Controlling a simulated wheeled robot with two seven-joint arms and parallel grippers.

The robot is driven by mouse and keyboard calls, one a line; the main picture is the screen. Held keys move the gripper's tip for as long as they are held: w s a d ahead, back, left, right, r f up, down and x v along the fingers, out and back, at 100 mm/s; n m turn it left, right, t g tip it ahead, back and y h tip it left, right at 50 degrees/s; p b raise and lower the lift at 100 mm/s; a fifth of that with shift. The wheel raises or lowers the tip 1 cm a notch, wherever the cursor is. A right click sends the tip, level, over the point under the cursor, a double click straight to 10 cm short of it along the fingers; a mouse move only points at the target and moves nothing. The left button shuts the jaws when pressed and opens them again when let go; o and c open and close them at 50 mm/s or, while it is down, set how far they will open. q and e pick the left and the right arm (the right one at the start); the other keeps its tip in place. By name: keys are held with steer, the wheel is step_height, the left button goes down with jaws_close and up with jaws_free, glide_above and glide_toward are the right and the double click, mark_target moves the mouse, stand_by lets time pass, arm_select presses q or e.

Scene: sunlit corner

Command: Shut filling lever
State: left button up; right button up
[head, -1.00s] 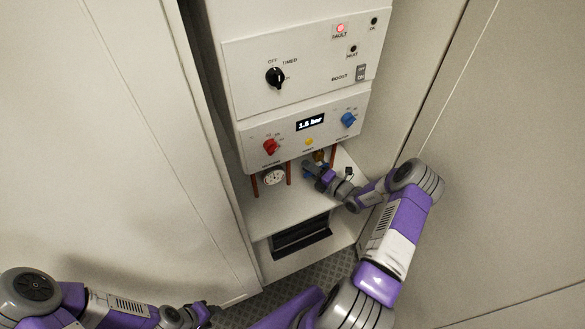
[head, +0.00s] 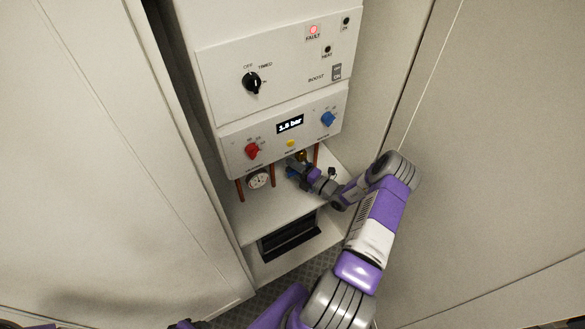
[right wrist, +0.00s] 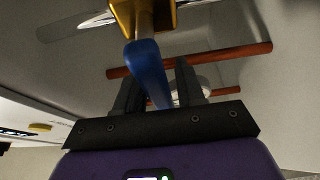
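The blue filling lever (right wrist: 148,72) hangs from a brass valve (right wrist: 158,18) under the boiler in the right wrist view. In the head view, the brass valve (head: 301,155) shows above my right gripper (head: 295,165), and a bit of the blue lever (head: 291,173) shows beside it. In the right wrist view my right gripper (right wrist: 158,82) is open, with the lever between its two fingers. The lever lies close to the left finger; I cannot tell if they touch. A gap shows toward the right finger. Only a sliver of my left gripper (head: 186,324) shows at the bottom edge.
The boiler panel (head: 270,65) has a lit red fault lamp (head: 313,30), black, red and blue knobs and a pressure display (head: 290,124). Copper pipes (head: 273,175) and a round gauge (head: 258,179) sit left of my right gripper. Walls close in on both sides.

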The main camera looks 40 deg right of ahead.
steer(key=shift+o, duration=0.3)
steer(key=shift+s, duration=0.1)
steer(key=s+d, duration=0.1)
steer(key=s, duration=0.6)
steer(key=shift+s, duration=0.15)
